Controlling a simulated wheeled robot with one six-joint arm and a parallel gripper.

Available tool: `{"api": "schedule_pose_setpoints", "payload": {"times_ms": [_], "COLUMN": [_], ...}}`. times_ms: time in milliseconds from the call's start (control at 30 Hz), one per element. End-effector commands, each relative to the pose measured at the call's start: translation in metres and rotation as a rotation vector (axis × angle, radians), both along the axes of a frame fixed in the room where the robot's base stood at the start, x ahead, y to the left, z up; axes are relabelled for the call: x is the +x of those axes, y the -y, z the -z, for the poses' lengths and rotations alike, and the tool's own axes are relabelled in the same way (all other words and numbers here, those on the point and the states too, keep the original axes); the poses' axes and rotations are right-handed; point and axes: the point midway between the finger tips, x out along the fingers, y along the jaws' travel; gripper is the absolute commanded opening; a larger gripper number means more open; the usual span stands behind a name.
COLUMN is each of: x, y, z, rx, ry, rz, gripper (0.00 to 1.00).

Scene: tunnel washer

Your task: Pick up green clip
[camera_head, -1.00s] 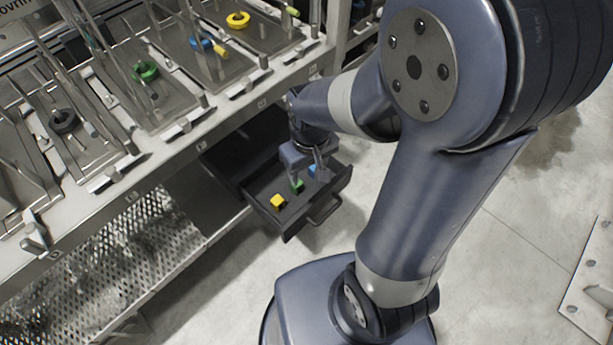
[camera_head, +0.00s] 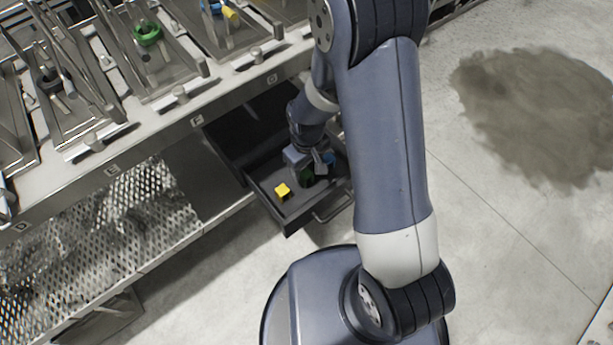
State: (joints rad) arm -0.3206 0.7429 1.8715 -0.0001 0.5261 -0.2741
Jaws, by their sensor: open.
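The green clip (camera_head: 307,175) lies in the open dark drawer (camera_head: 291,221) under the bench. It is mostly hidden and shaded by my gripper (camera_head: 312,170), which is low inside the drawer, right at the clip. My gripper is open. I cannot tell whether its fingers touch the clip. A yellow clip (camera_head: 283,190) lies to the left of the green one, and a blue clip (camera_head: 328,158) lies to the right, partly covered by my gripper.
The drawer's handle (camera_head: 333,208) faces the open floor. Above is the bench edge (camera_head: 196,121) with racks holding a green ring (camera_head: 147,33) and a black ring (camera_head: 50,81). A perforated metal panel (camera_head: 120,204) is at left. A dark stain (camera_head: 540,110) marks the clear floor at right.

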Motion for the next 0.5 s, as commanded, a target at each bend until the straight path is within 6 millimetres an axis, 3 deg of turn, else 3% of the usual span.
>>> {"api": "schedule_pose_setpoints", "payload": {"times_ms": [300, 500], "x": [0.0, 0.001], "y": [-0.001, -0.002], "z": [0.045, 0.051], "rx": [-0.002, -0.001], "ry": [-0.002, 0.001], "rz": [0.0, 0.001], "gripper": [0.55, 0.55]}}
